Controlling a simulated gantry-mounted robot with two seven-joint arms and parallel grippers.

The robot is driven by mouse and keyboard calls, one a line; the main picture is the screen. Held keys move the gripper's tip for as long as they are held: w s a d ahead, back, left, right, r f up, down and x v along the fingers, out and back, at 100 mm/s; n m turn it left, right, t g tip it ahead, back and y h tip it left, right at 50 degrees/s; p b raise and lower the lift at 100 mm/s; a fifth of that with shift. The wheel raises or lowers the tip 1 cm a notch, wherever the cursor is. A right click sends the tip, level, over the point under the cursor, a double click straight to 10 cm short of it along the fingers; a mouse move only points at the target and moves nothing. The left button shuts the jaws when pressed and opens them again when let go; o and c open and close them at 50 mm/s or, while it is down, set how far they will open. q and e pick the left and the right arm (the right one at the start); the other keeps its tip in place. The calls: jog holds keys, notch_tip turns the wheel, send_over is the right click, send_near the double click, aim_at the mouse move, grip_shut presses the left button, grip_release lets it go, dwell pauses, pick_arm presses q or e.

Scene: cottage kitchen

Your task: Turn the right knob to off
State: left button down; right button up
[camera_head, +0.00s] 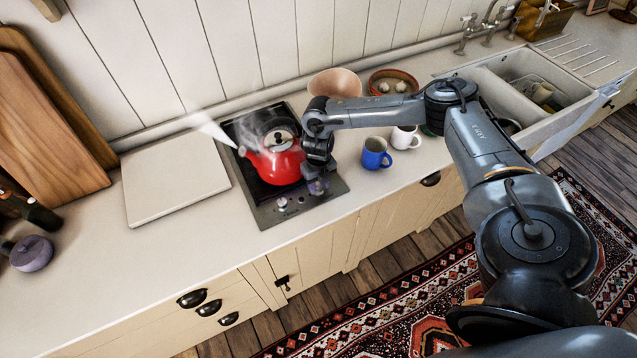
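The black hob (261,213) is set in the worktop, with its control strip along the front edge. A small knob (282,204) shows on the left part of that strip. My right gripper (317,185) points down over the right part of the strip, where it hides the right knob. I cannot tell whether its fingers touch the knob or how far apart they are. A red kettle (276,164) stands on the hob just left of my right gripper, with steam rising from its spout. My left gripper is not in view.
A blue mug (375,154) and a white mug (404,137) stand right of the hob. A pinkish bowl (335,83) and a brown dish (394,81) sit behind my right arm. A pale board (175,179) lies left of the hob. The sink (548,118) is at right.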

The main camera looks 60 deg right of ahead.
jog(key=c, duration=0.6)
jog(key=shift+r+m+p, duration=0.1)
jog(key=shift+m+p, duration=0.2)
jog(key=shift+p, duration=0.15)
jog(key=shift+r+m+p, duration=0.1)
jog(key=shift+m+p, duration=0.8)
jog(key=shift+m, duration=0.1)
jog(key=m+p, duration=0.2)
jog(key=shift+a+m, duration=0.1)
jog(key=shift+m, duration=0.2)
jog(key=m+p, duration=0.2)
jog(key=shift+m, duration=0.4)
jog(key=m+p, duration=0.4)
jog(key=shift+w, duration=0.15)
jog(key=m+p, duration=0.2)
jog(key=m, duration=0.2)
jog(key=shift+p, duration=0.35)
jog(key=shift+w+m+p, duration=0.1)
jog(key=shift+m+p, duration=0.35)
jog(key=shift+m, duration=0.45)
